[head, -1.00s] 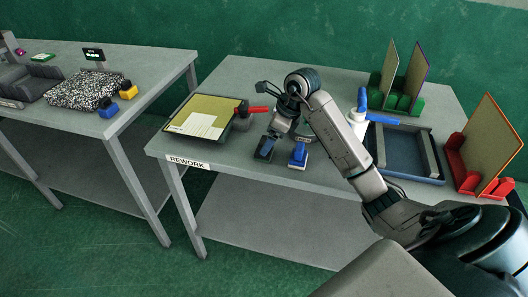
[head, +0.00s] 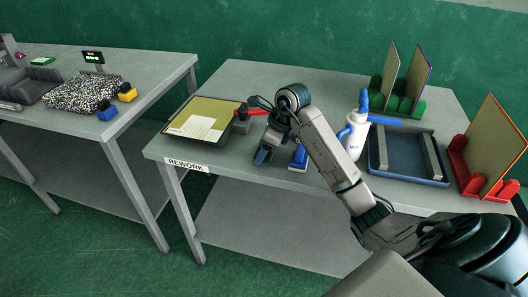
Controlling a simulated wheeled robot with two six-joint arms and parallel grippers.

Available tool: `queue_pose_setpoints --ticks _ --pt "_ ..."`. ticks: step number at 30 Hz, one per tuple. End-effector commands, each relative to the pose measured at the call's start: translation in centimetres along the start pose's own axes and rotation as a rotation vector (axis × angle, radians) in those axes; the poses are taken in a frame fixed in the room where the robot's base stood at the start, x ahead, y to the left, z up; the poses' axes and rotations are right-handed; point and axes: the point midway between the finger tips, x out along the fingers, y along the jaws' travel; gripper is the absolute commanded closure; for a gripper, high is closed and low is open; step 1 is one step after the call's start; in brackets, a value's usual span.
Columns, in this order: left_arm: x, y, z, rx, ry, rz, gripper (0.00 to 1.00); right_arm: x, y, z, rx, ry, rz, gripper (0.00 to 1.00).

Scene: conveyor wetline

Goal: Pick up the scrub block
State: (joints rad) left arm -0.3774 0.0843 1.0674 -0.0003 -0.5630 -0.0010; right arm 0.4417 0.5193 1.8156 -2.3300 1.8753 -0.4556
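A small dark-and-blue block (head: 262,156), which looks like the scrub block, sits near the front edge of the rework table (head: 225,170). A similar small blue block (head: 299,158) is just right of it, partly behind my arm. My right gripper (head: 267,144) points down over the dark-and-blue block, at or very close to its top. The fingers blend with the block, so I cannot tell whether they are open or touching it. My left gripper is not in view.
Left of the gripper is a board in a dark tray (head: 176,137) and a red-handled tool (head: 257,111). Right are a white bottle (head: 356,145), a blue-grey tray (head: 408,177) and boards in green (head: 404,107) and red (head: 462,160) racks. Another table (head: 150,75) stands left.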

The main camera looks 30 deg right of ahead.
Motion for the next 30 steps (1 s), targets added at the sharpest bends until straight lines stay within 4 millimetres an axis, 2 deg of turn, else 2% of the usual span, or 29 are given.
queue_pose_setpoints --ticks 13,19,24,30 --pt "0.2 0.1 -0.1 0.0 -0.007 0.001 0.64 -0.8 -0.1 0.3 -0.001 -0.001 -0.001 0.66" --pt "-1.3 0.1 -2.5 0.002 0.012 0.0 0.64 -3.2 -0.1 1.4 -0.002 -0.003 -0.005 0.66" --pt "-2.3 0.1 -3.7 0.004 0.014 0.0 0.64 -3.7 2.6 0.4 -0.003 0.001 -0.001 0.66" --pt "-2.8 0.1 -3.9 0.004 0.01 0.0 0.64 -4.7 5.5 -0.4 -0.003 0.001 -0.001 0.66"
